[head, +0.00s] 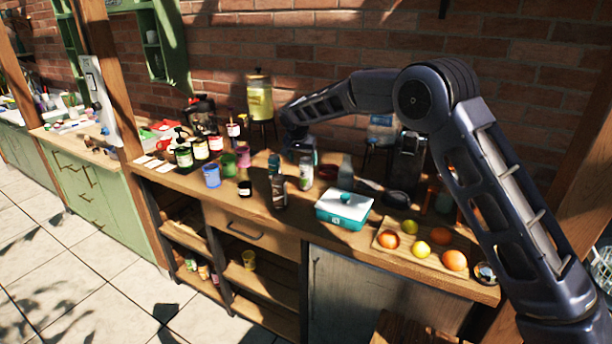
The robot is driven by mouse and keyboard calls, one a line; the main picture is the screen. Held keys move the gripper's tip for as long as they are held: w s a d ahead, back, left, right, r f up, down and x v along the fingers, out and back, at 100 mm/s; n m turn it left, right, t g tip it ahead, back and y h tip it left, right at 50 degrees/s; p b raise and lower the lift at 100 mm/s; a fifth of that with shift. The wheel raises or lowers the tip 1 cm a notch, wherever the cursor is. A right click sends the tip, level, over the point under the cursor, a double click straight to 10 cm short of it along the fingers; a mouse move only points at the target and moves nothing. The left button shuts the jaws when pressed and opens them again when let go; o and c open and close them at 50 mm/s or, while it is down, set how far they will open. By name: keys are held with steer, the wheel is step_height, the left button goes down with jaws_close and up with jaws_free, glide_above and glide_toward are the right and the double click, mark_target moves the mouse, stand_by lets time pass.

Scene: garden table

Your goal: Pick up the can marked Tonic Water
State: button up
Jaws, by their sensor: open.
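No label reading Tonic Water is legible at this size, so I cannot tell which item is that can. Small can- or bottle-like items stand mid-counter: a teal one (274,164), a pale-and-green one (306,174) and a dark silvery one (279,191). My gripper (299,152) is at the end of my arm, low over the back of the counter behind these items. It is open. Its fingers are small and dark here, and nothing is visibly held. My wrist hides part of the counter's back.
The wooden counter (260,214) is crowded. A teal-and-white box (343,209) stands right of centre, and a board with fruit (428,257) stands farther right. Jars and cups stand left, including a blue cup (211,176). A yellow drink dispenser (260,98) stands behind, near the brick wall.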

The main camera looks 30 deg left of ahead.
mark_target(307, 168)
steer(key=shift+w+d+x, duration=0.1)
steer(key=shift+x, duration=1.6)
steer(key=shift+w+d+x, duration=0.1)
steer(key=shift+d+x, duration=0.05)
steer(key=shift+x, duration=1.55)
steer(key=shift+r, duration=0.1)
steer(key=shift+c, duration=0.2)
steer(key=c, duration=1.2)
